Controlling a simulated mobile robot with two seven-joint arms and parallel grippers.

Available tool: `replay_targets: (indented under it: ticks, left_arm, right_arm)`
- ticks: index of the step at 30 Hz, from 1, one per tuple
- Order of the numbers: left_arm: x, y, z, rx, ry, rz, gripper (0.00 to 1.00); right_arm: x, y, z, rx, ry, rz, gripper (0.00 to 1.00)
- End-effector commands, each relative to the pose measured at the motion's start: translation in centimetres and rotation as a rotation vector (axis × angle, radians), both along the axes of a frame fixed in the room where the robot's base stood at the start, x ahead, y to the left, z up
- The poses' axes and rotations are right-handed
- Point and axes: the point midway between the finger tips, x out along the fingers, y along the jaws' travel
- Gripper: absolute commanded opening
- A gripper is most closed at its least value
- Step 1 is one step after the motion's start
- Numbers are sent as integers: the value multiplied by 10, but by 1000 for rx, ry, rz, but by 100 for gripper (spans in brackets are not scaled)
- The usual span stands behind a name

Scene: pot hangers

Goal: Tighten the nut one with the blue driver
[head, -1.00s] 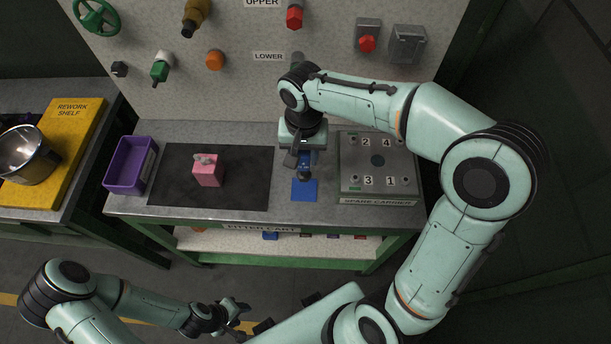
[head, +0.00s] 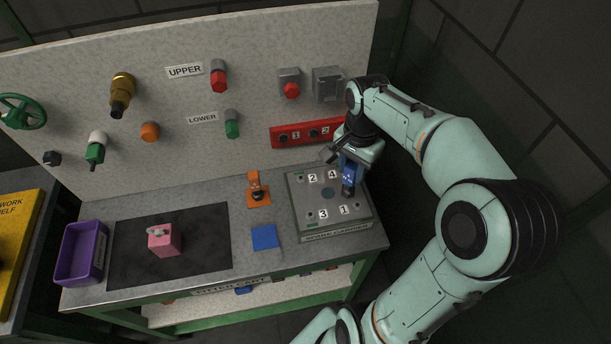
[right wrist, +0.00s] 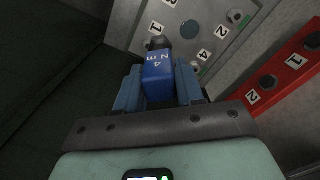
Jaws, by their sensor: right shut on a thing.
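My right gripper (head: 350,166) is shut on the blue driver (head: 349,179), which points down over the right side of the grey spare carrier plate (head: 327,225). The label 1 (head: 343,210) also shows in the head view. Nut one is not clearly visible. My left gripper is out of view.
An orange stand (head: 259,194) and a blue square (head: 264,237) lie left of the plate. A pink block (head: 165,241) stands on a dark mat (head: 205,263); a purple bin (head: 73,256) is farther left. A red numbered bar (head: 284,137) is on the panel behind.

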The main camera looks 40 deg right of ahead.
Motion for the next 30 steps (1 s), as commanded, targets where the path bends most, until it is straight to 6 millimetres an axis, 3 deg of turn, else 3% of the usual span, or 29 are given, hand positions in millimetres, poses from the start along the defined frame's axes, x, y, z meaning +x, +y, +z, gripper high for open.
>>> replay_targets:
  ticks: [6,20,30]
  left_arm:
    - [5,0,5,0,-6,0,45]
    - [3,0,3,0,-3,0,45]
    - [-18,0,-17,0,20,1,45]
  right_arm:
    - [-25,-20,11,-9,-7,-138,0]
    - [-26,-20,11,-10,-6,-144,0]
    - [-28,-20,-13,-10,0,-144,0]
